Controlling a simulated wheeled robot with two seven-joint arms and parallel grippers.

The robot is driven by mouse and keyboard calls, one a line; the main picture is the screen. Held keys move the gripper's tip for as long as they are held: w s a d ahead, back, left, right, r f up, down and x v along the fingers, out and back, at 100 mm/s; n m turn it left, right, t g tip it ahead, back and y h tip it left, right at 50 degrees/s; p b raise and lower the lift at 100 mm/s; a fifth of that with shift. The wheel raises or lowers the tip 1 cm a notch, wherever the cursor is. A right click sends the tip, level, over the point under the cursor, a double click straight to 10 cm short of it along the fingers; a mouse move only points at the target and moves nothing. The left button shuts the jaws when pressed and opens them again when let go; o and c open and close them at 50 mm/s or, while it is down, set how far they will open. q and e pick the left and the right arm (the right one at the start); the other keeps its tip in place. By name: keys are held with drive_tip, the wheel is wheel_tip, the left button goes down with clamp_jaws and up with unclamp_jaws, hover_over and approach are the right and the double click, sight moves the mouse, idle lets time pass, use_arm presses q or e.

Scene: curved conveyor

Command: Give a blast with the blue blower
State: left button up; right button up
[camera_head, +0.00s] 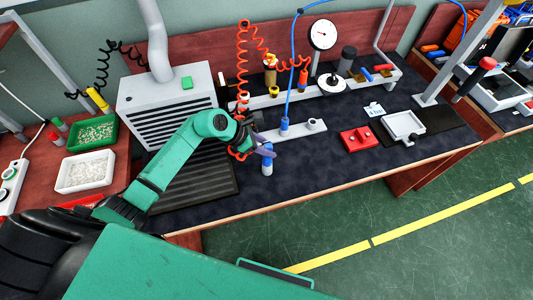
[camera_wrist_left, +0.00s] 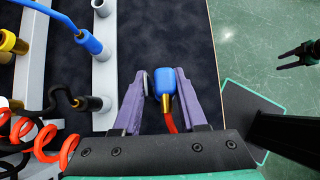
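A blue tool with a brass collar and a red hose shows in the left wrist view (camera_wrist_left: 165,82); it also shows in the head view (camera_head: 267,163). In the head view the left gripper (camera_head: 263,150) is above the dark table mat near the front edge, the blue tool pointing down. A second blue tool on a blue hose (camera_head: 284,126) stands in a grey holder and also shows in the left wrist view (camera_wrist_left: 90,43). My right gripper (camera_wrist_left: 300,56) is open and empty over the floor.
The grey holder rail (camera_head: 300,132) has another cup at its right end. A red block (camera_head: 355,140) and a grey tray (camera_head: 403,126) lie to the right. A louvred grey box (camera_head: 168,103) stands left. The mat's front right is clear.

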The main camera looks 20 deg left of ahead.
use_arm(q)
drive_tip(key=shift+r+p, duration=0.65)
drive_tip(key=shift+r, duration=0.25)
drive_tip(key=shift+r+p, duration=2.3)
drive_tip(key=shift+r, duration=1.15)
